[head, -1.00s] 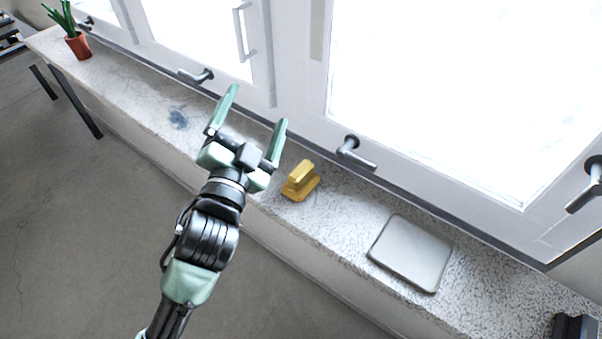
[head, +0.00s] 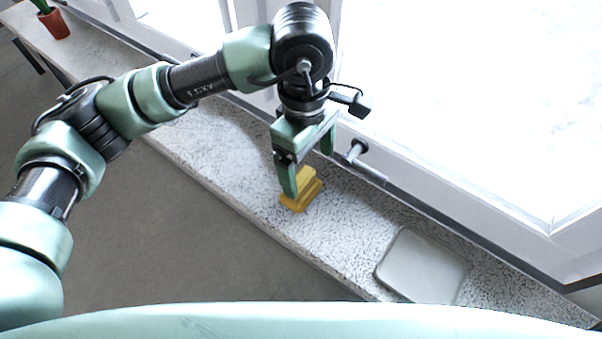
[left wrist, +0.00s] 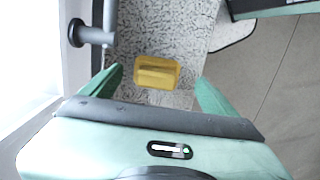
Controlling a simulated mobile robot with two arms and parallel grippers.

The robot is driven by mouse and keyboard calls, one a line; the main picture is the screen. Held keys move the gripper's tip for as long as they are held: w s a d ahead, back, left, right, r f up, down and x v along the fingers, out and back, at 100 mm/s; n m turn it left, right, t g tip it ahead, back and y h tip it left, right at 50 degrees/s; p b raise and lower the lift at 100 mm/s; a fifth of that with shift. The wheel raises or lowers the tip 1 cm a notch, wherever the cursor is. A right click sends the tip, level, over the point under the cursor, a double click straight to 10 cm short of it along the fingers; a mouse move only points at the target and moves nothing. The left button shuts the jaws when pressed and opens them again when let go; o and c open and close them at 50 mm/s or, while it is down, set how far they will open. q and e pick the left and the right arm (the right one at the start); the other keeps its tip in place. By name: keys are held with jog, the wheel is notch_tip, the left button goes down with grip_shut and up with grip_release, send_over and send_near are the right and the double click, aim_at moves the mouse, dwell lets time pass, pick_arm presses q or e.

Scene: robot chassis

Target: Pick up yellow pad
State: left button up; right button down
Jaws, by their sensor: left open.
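The yellow pad (head: 303,190) is a small block with a raised handle-like top, resting on the speckled window sill. It also shows in the left wrist view (left wrist: 157,72), ahead of and between the two fingers. My left gripper (head: 308,170) points down over the pad, open and empty, one finger partly covering the pad in the head view. In the left wrist view the open green fingers (left wrist: 158,88) stand to the left and right of the pad, apart from it. My right gripper is not in view.
A pale flat tray-like plate (head: 422,266) lies on the sill (head: 225,150) to the right of the pad. A window handle (head: 362,160) juts out close behind the gripper. A potted plant (head: 54,24) stands at the far left. Sill between plant and pad is largely clear.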

aim_at(302, 176)
pick_arm(q)
jog(key=shift+w+a+f+y+p, duration=0.35)
jog(key=shift+w+a+f, duration=0.3)
jog(key=shift+w+f, duration=0.25)
jog(key=f+p, duration=0.2)
jog(key=f, duration=0.1)
jog(key=f+p, duration=0.1)
jog(key=f, duration=0.1)
jog(key=shift+s, duration=0.3)
jog(key=shift+w+f, duration=0.1)
jog(key=shift+f, duration=0.25)
jog(key=c, duration=1.5)
jog(key=shift+r, duration=0.15)
jog(key=shift+r+b, duration=0.4)
jog(key=shift+r, duration=0.25)
notch_tip(302, 176, up, 18)
jog(key=b, duration=0.4)
jog(key=shift+r, duration=0.25)
